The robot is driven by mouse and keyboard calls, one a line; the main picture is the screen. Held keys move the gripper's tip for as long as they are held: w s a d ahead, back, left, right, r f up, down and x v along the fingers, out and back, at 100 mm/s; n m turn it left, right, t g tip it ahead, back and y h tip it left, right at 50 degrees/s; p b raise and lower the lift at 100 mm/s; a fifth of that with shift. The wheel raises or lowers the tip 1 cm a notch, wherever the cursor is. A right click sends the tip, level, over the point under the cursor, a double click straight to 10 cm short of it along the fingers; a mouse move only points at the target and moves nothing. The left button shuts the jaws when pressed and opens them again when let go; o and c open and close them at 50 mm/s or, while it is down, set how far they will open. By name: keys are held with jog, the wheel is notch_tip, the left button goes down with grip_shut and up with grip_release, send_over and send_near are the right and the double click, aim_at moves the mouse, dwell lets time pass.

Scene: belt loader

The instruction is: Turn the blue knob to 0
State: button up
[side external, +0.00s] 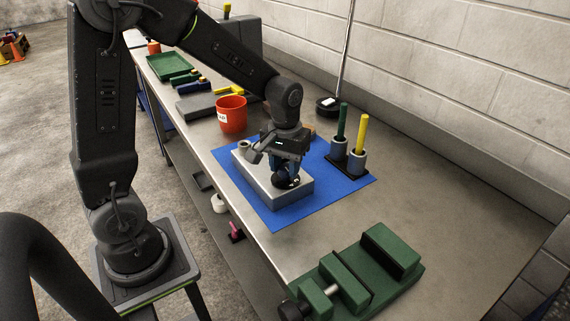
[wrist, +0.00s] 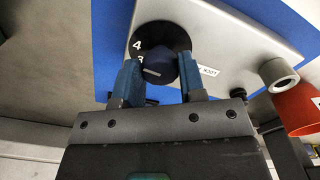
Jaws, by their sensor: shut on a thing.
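The blue knob (wrist: 156,66) sits on a round black dial (wrist: 172,32) with white numerals, of which 4 and 3 are readable. A white pointer line shows on the knob, lying nearly sideways below the 3; its exact reading is unclear. The dial is on a grey metal box (side external: 249,171) on a blue mat (side external: 348,186). My gripper (wrist: 159,74) is shut on the knob, one blue finger on each side. In the side view my gripper (side external: 285,167) points down at the box and mostly hides the knob. The 0 is not visible.
A red cup (side external: 231,115) stands behind the box. A holder with green (side external: 342,122) and yellow (side external: 361,134) rods stands to the right. A green vise (side external: 345,278) is at the front right. A green tray (side external: 169,67) lies at the back.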

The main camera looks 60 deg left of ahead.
aim_at(285, 168)
jog(key=shift+n, duration=0.9)
jog(key=o, duration=0.9)
jog(key=shift+r, duration=0.1)
notch_tip(285, 168, up, 14)
jog(key=shift+f, duration=0.15)
jog(key=s+d+m+t, duration=0.2)
jog(key=s, duration=0.2)
jog(key=s+d+m+t, duration=0.1)
jog(key=s+m, duration=0.2)
jog(key=s, duration=0.2)
jog(key=s+d+f+m+t, duration=0.1)
jog(key=s+d+m+t, duration=0.1)
jog(key=s, duration=0.3)
jog(key=shift+s+d+m+t, duration=0.25)
jog(key=shift+d+m+t, duration=0.05)
jog(key=shift+m, duration=0.2)
